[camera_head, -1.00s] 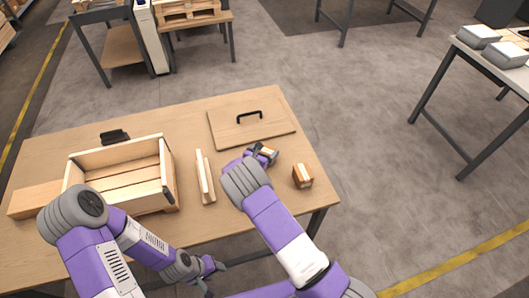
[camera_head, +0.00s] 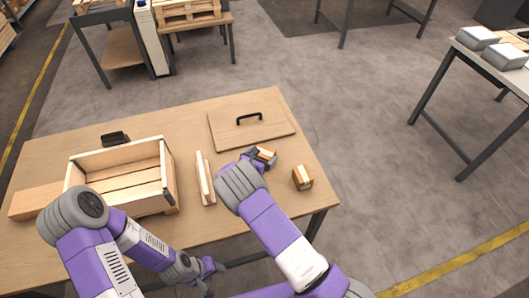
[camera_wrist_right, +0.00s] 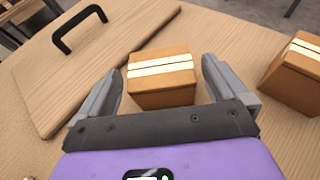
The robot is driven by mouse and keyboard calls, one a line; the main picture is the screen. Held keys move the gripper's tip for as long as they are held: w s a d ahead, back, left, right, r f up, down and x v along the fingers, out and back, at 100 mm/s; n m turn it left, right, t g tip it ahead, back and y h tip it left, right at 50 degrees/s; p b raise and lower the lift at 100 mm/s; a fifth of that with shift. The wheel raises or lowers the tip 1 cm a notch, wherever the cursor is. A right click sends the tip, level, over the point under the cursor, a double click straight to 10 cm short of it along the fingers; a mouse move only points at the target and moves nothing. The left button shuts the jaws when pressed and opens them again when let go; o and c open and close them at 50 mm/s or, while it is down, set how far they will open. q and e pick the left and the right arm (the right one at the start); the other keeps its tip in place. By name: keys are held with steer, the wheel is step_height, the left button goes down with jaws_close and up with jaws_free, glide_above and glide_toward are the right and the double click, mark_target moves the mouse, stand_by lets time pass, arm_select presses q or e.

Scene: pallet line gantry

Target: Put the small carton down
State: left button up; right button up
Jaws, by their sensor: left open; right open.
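A small carton (camera_head: 266,152) with pale tape stripes rests on the wooden table near the lid board. In the right wrist view this carton (camera_wrist_right: 162,82) sits between the spread fingers of my right gripper (camera_wrist_right: 161,74), with a gap on either side. The right gripper (camera_head: 260,157) is open and low over the table in the head view. A second similar carton (camera_head: 302,177) stands to the right, apart from the gripper; it also shows in the right wrist view (camera_wrist_right: 297,75). My left gripper (camera_head: 213,277) is open and empty near the table's front edge.
An open wooden crate (camera_head: 121,180) stands on the left of the table (camera_head: 80,140). Wooden slats (camera_head: 205,178) stand between crate and right gripper. A flat board with a black handle (camera_head: 250,129) lies behind the carton. A black object (camera_head: 115,138) lies behind the crate.

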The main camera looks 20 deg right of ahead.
steer(key=p+v, duration=0.1)
steer(key=v, duration=0.8)
steer(key=shift+s+a, duration=0.1)
steer(key=shift+a, duration=0.05)
